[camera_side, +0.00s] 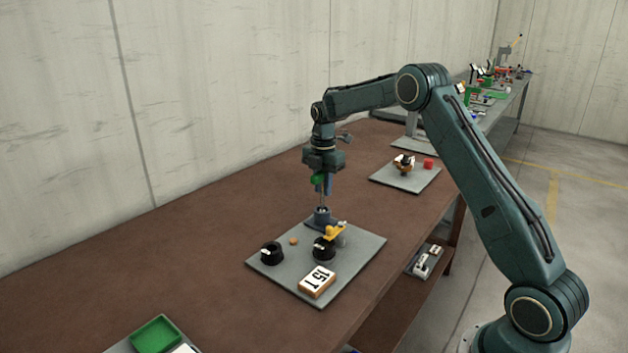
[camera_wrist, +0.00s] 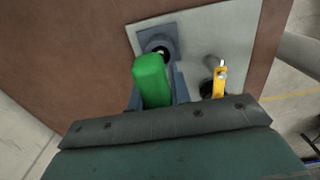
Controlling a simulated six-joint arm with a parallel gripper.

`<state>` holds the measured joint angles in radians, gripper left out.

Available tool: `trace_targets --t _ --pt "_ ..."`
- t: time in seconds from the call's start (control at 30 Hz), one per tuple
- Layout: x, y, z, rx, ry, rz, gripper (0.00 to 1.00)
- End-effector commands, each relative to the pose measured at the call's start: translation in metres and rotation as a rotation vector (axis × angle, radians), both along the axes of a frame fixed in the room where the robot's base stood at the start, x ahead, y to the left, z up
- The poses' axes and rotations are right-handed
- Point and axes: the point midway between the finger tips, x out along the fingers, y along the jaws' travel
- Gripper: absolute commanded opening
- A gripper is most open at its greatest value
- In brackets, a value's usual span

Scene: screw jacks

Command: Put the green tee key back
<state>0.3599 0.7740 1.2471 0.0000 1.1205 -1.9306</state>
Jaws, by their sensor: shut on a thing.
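The green tee key (camera_side: 317,179) is held upright in my gripper (camera_side: 323,188), which is shut on its green handle. Its thin grey shaft points down at a dark blue-grey holder (camera_side: 321,216) on the near grey plate. In the side view the shaft's lower end meets the holder's top; I cannot tell whether it is inside the hole. In the wrist view the green handle (camera_wrist: 151,80) sits between my gripper's fingers (camera_wrist: 157,88) and hides the shaft. The holder (camera_wrist: 160,45) with its dark round opening shows just beyond the handle.
The grey plate (camera_side: 366,246) also carries a jack with a yellow arm (camera_side: 334,233), a black ring-shaped part (camera_side: 271,253), a small orange piece (camera_side: 293,241) and a numbered block (camera_side: 317,281). A green tray (camera_side: 155,335) lies at the near edge. The brown table (camera_side: 200,262) is clear at left.

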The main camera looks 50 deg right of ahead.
Motion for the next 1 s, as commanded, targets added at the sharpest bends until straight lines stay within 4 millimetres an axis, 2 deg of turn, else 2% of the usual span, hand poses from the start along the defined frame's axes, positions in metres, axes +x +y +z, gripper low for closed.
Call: trace_targets --t 0.93,0.97,1.0 --pt "0.000 0.000 -0.014 0.000 -0.001 0.000 0.00" --pt "0.000 0.000 -0.014 0.000 -0.001 0.000 0.26" --pt "0.000 0.000 -0.014 0.000 -0.001 0.000 0.33"
